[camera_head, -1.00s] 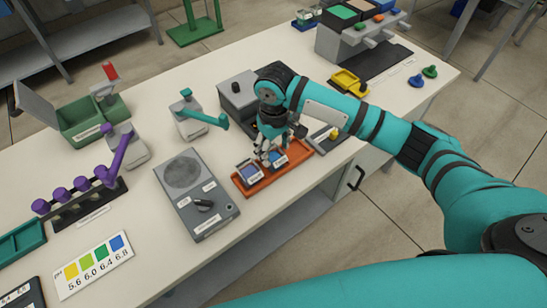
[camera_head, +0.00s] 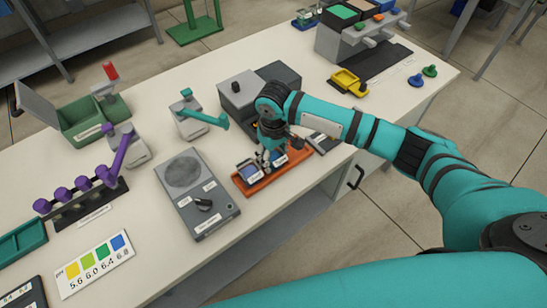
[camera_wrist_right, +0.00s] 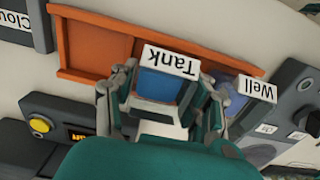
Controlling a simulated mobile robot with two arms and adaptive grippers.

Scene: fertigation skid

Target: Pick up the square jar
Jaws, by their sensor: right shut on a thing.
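The square jar labelled "Tank" (camera_wrist_right: 160,88) holds blue contents and stands at the orange tray (camera_wrist_right: 90,48), which also shows in the head view (camera_head: 262,187). My right gripper (camera_wrist_right: 160,108) has a finger on each side of this jar and is shut on it. In the head view my right gripper (camera_head: 269,156) is over the tray and partly hides the jar. A second jar labelled "Well" (camera_wrist_right: 240,98) is close beside one finger; it shows at the tray's left end (camera_head: 248,172). I cannot tell whether the held jar is off the tray floor. My left gripper is not in view.
A grey device with a round plate and knob (camera_head: 208,204) stands just left of the tray. A grey box (camera_head: 237,92) is behind my gripper. A dark meter (camera_wrist_right: 55,120) lies close to the tray. Bare table lies near the front right.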

